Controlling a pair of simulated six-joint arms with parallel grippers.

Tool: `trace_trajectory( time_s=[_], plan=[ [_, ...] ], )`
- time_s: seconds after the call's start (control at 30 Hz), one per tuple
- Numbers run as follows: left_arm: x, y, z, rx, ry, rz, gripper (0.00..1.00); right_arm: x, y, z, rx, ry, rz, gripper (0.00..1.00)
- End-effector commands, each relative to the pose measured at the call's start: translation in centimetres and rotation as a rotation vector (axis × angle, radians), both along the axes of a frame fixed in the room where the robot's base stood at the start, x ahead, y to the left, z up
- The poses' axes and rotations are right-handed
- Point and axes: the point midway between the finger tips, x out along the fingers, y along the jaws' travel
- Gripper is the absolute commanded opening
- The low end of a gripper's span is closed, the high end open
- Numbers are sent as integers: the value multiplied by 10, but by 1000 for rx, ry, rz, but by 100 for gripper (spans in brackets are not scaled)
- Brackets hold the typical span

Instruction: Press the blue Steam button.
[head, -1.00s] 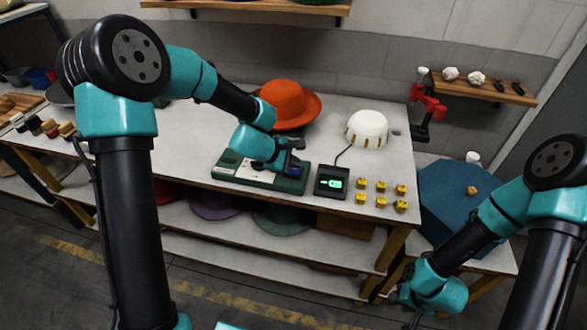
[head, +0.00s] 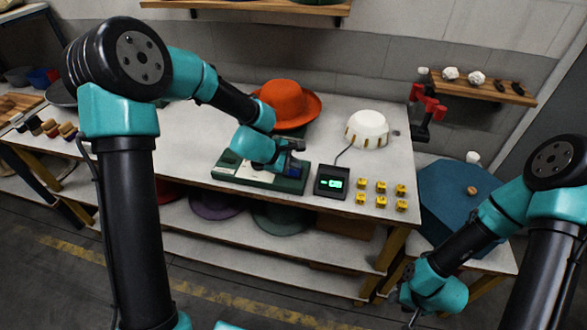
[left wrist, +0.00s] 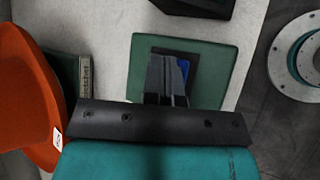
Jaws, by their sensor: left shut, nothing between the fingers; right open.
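The blue Steam button (left wrist: 184,66) shows as a small blue patch on a dark housing in the left wrist view, partly hidden behind my left fingers. In the head view the blue part (head: 293,171) sits at the right end of the green press base (head: 227,178). My left gripper (left wrist: 168,70) is shut and empty, right over the button housing. I cannot tell whether the fingertips touch the button. My right gripper (head: 413,312) is open and empty, low at the right, away from the table.
An orange hat (head: 290,104) stands behind the press. A black box with a green display (head: 331,182) is to the right, with several yellow blocks (head: 381,187) beside it. A white dome (head: 367,129) stands behind them. The tabletop between is mostly clear.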

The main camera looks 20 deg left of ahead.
Motion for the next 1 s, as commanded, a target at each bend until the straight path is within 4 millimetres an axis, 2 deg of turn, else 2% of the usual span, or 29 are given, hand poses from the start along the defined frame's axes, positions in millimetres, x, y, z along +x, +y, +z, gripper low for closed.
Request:
trace_trajectory(
  time_s=[0.67,1.0],
  plan=[
    [0,0,-3,0,1,1,0,0,0,0,0,0,0,43],
    [0,0,10,1,-2,-1,0,0,0,0,0,0,0,43]
  ],
)
